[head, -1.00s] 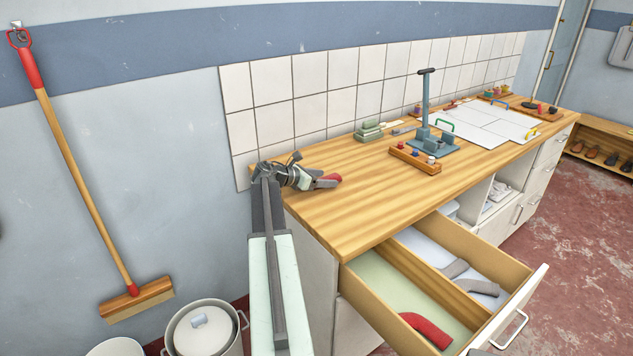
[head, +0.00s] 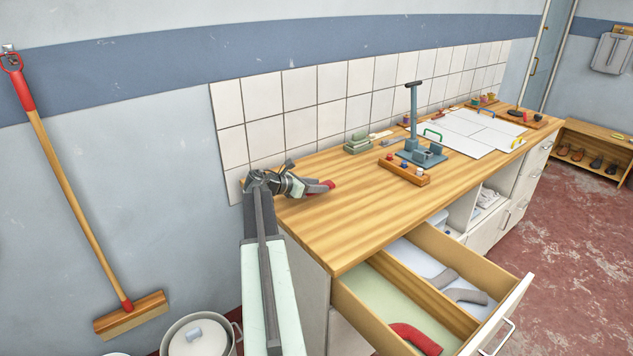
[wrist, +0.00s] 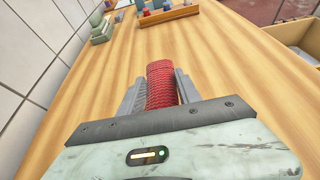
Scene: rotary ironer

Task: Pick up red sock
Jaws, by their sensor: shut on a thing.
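My gripper (head: 318,188) is shut on a red sock (wrist: 161,85) above the near left part of the wooden counter. In the wrist view the ribbed red sock stands between the two grey fingers and sticks out past their tips. In the head view only a small red end of it shows at the gripper's tip. Another red sock (head: 415,338) lies curved in the green-lined left compartment of the open drawer (head: 508,318).
Two grey socks (head: 466,296) lie in the drawer's right compartment. A blue-grey stand (head: 412,115), a wooden tray (head: 405,170) and white boards (head: 470,130) occupy the counter's farther part. The counter's near part is clear.

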